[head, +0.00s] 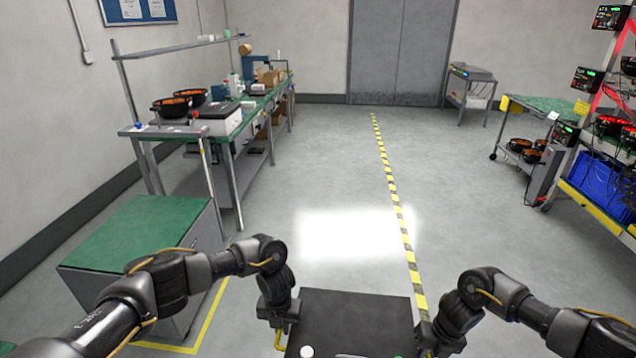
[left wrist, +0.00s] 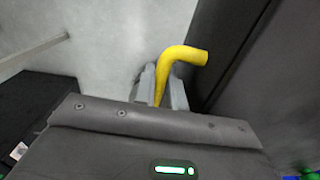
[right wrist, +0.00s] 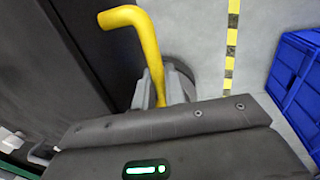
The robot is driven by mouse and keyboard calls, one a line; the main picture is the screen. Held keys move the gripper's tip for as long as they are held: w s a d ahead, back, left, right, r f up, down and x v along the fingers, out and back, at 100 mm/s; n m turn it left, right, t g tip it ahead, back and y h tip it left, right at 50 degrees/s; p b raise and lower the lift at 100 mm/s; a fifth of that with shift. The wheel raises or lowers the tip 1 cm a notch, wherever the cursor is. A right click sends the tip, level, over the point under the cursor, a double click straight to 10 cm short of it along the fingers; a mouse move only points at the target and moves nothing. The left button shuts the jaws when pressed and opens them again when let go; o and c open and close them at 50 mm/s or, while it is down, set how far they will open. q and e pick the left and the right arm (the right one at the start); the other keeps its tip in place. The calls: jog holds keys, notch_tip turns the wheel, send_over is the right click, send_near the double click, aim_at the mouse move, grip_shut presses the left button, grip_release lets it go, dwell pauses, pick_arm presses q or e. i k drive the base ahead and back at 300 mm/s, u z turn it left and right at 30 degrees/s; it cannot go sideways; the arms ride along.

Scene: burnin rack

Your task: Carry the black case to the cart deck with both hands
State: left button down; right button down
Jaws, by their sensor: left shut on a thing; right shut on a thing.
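The black case (head: 357,318) is at the bottom middle of the head view, level between my two arms. My left gripper (head: 279,338) is shut on the case's yellow handle at its left side; the handle (left wrist: 186,55) shows bent between the fingers in the left wrist view. My right gripper (head: 427,345) is shut on the other yellow handle (right wrist: 128,18), at the case's right side. The case's underside is hidden. A wheeled cart with a green deck (head: 548,106) stands at the right, with dark pots on its lower shelf.
A long workbench (head: 225,125) with pots and boxes lines the left wall. A green-topped cabinet (head: 140,235) stands nearer. A rack with lit devices and a blue crate (head: 598,188) is at right. A small grey cart (head: 474,78) stands far back. The middle floor is clear.

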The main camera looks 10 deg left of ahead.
aim_at(146, 240)
jog(key=u, duration=0.1)
jog(key=i, duration=1.1)
jog(key=u, duration=0.5)
jog(key=i, duration=1.15)
jog(key=u, duration=1.1)
jog(key=i, duration=1)
jog(key=u, duration=0.8)
jog(key=i, duration=0.45)
jog(key=u, duration=0.25)
